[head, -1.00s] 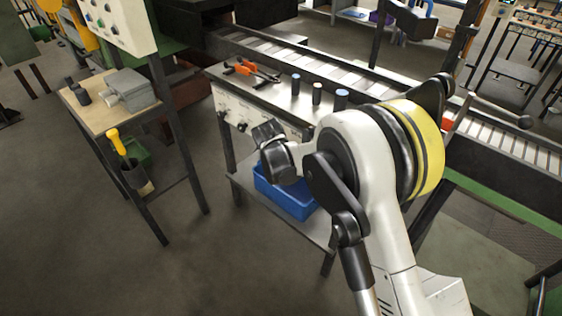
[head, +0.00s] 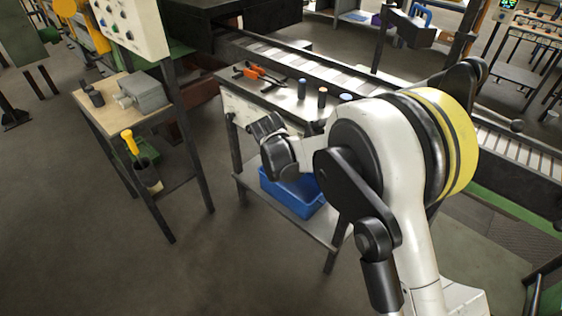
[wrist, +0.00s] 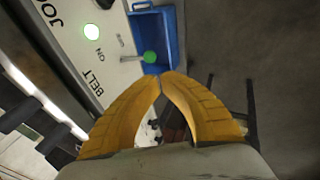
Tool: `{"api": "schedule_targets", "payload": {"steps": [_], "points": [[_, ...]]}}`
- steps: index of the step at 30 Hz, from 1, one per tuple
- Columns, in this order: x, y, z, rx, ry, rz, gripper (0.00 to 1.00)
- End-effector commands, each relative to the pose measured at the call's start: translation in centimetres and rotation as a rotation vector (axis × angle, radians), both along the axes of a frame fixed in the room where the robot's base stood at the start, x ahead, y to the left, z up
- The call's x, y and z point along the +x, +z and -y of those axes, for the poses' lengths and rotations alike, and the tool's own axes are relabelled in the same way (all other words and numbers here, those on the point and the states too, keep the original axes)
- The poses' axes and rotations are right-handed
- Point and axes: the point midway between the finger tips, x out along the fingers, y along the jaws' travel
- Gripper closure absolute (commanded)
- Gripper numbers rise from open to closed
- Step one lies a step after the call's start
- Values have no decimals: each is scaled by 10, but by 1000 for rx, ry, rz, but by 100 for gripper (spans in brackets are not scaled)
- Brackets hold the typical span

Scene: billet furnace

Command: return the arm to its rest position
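My arm rises from the lower right of the head view and bends over in front of the workbench (head: 268,103). Its dark end part shows near the bench's front, but the fingers cannot be made out there. In the wrist view the two yellow fingers of my gripper (wrist: 163,76) come together at their tips, with nothing seen between them. A panel with a lit green button (wrist: 91,32) and lettering lies beyond them. A green-knobbed lever (wrist: 150,57) shows just past the fingertips, in front of the blue bin (wrist: 167,22); its distance from them is unclear.
Orange-handled pliers (head: 260,73) and three short cylinders, including a blue-topped one (head: 302,88), are on the bench. The blue bin (head: 287,196) sits on its lower shelf. A side table (head: 112,117) stands left. A roller conveyor (head: 300,60) runs behind. Floor at front left is clear.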

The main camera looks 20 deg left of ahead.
Motion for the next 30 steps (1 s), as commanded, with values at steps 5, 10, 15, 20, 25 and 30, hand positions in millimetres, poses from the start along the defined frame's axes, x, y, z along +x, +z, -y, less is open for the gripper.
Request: {"api": "schedule_targets", "payload": {"steps": [5,10,15,20,25,30], "points": [[-2,10,2,0,-1,0,100],[-2,10,2,0,-1,0,100],[-2,9,2,0,-1,0,100],[-2,10,3,1,-3,0,100],[0,42,35,34,-65,-4,100],[-11,112,119,125,-228,-11,100]]}}
